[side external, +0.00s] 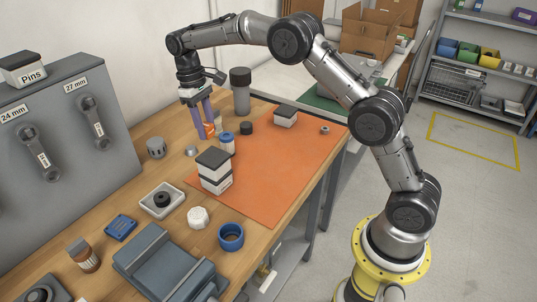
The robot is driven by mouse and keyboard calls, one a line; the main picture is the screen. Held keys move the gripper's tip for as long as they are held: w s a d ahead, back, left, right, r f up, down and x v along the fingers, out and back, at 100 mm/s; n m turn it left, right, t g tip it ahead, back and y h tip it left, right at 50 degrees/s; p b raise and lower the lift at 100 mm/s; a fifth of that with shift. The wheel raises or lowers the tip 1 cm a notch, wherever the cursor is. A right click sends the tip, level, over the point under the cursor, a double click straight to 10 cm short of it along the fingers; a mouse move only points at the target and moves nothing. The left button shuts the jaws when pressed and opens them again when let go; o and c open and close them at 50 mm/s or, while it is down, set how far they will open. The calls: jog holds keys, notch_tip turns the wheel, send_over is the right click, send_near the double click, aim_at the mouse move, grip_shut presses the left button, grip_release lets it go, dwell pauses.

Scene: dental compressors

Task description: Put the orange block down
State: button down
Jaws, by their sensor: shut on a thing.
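My gripper (205,131) points down over the far left part of the workbench, beside the far left edge of the orange mat (275,170). Its purple fingers are shut on the orange block (209,128), which shows as a small orange patch between the fingertips. Most of the block is hidden by the fingers. The fingertips are low, close to the bench top. I cannot tell whether the block touches the surface.
A blue-capped bottle (227,143) stands just right of my gripper. A tall grey cylinder (241,91) stands behind it, with a dark knob (246,128) nearby. A white box with a dark lid (214,171) stands in front. The mat's right part is mostly clear.

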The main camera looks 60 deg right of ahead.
jog(key=s+d+r, duration=0.1)
jog(key=s+d, duration=0.2)
jog(key=s, duration=0.6)
jog(key=s+d+r+m, duration=0.1)
jog(key=s+d, duration=0.2)
jog(key=s, duration=0.5)
jog(key=s+d+r, duration=0.1)
jog(key=s+d, duration=0.2)
jog(key=s, duration=0.6)
send_over(277, 152)
jog(key=f, duration=0.9)
jog(key=shift+w, duration=0.2)
jog(key=shift+w+f, duration=0.15)
jog(key=shift+f, duration=1.55)
jog(key=shift+f, duration=0.15)
jog(key=c, duration=0.5)
grip_release()
